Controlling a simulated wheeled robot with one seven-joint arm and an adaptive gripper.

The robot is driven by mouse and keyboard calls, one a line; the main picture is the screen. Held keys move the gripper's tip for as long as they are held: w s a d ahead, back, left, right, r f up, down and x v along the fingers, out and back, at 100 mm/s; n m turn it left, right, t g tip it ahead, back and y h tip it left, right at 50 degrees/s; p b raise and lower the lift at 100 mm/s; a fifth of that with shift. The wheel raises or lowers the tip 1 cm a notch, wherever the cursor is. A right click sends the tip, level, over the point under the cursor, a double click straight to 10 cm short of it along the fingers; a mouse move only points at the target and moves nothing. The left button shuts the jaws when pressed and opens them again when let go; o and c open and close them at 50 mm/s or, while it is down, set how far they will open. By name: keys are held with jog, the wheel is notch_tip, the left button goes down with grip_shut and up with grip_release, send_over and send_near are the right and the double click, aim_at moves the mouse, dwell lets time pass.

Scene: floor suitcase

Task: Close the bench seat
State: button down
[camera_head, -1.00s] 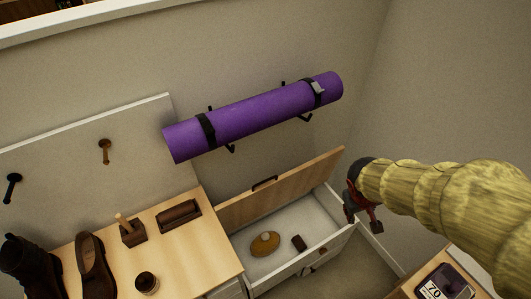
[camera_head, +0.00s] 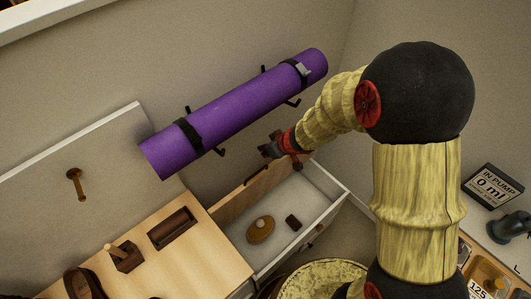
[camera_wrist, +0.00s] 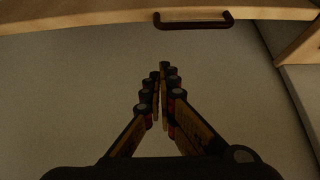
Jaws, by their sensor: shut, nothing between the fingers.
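The bench seat (camera_head: 240,196) is a light wooden lid standing raised at the back of an open white bench box (camera_head: 332,202). A dark handle (camera_head: 256,175) is on the lid and also shows at the top of the wrist view (camera_wrist: 193,21). My gripper (camera_head: 270,149) is just above the lid's upper edge near its right part, in front of the wall. In the wrist view its fingers (camera_wrist: 161,72) are together and empty, with the wooden edge and handle beyond them. Whether the gripper touches the lid cannot be told.
A tan oval object (camera_head: 261,230) and a small dark block (camera_head: 293,222) lie inside the box. A purple rolled mat (camera_head: 240,110) hangs on the wall close above my gripper. A wooden top (camera_head: 205,262) with brushes and shoes adjoins at left.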

jog(key=b+x, duration=0.5)
jog(key=x, duration=0.4)
jog(key=s+d, duration=0.1)
jog(key=s, duration=0.1)
jog(key=s+d+r, duration=0.1)
jog(key=s, duration=0.1)
jog(key=shift+d+b, duration=0.4)
